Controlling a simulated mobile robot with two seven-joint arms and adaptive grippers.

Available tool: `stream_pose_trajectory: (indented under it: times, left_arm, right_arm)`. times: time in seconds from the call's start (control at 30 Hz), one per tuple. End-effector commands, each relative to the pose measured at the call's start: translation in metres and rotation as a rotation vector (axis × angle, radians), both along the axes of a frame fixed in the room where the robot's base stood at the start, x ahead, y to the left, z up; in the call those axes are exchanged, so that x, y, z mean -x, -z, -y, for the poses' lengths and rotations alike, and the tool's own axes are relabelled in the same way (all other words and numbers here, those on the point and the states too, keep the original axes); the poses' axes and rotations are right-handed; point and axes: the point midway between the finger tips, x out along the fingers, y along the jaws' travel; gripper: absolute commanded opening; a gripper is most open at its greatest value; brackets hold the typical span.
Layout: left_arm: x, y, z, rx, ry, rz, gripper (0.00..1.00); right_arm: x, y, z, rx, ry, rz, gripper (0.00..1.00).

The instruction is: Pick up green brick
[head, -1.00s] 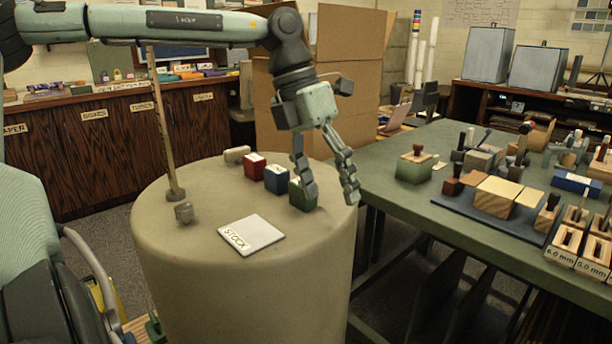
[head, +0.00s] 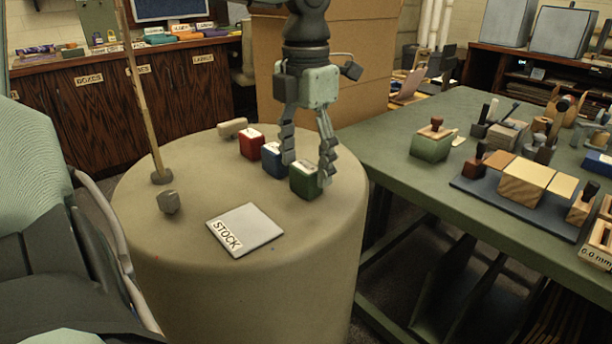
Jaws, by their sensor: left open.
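The green brick (head: 303,186) stands on the round beige pedestal (head: 300,270), at the right end of a short row with a blue brick (head: 272,166) and a red brick (head: 251,139). My left gripper (head: 307,170) points down with its fingers open and apart. One finger overlaps the blue brick beside the green brick's upper left; the other overlaps the green brick's right edge. Nothing is held. I cannot tell whether either finger touches a brick. My right gripper is not in view.
A white card marked STOCK (head: 245,230) lies in front of the bricks. A wooden rod (head: 144,100) stands upright at left near a small grey block (head: 168,202). A green table (head: 400,188) with stamps and blocks stands close on the right.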

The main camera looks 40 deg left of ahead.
Motion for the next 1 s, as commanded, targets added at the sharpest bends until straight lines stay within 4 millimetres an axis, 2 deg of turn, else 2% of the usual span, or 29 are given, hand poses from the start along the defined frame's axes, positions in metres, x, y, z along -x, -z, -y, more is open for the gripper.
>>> stream_pose_trajectory:
  times: [0.13,0.37,0.47,0.8,1.0]
  left_arm:
    - [0.000,0.015,0.000,0.001,0.001,0.000,0.67]
    - [0.000,0.017,0.000,0.001,0.000,0.001,0.67]
    - [0.000,0.017,0.000,0.000,0.000,0.001,0.57]
    - [0.000,0.017,0.000,0.000,0.000,0.001,0.15]
    - [0.000,0.017,0.000,0.000,0.000,0.002,0.13]
  right_arm:
    - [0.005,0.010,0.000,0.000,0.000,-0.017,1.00]
    - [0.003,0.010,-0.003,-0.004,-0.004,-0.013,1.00]
    - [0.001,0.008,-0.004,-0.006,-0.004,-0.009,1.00]
    - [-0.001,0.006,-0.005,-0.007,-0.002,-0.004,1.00]
    - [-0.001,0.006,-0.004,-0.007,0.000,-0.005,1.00]
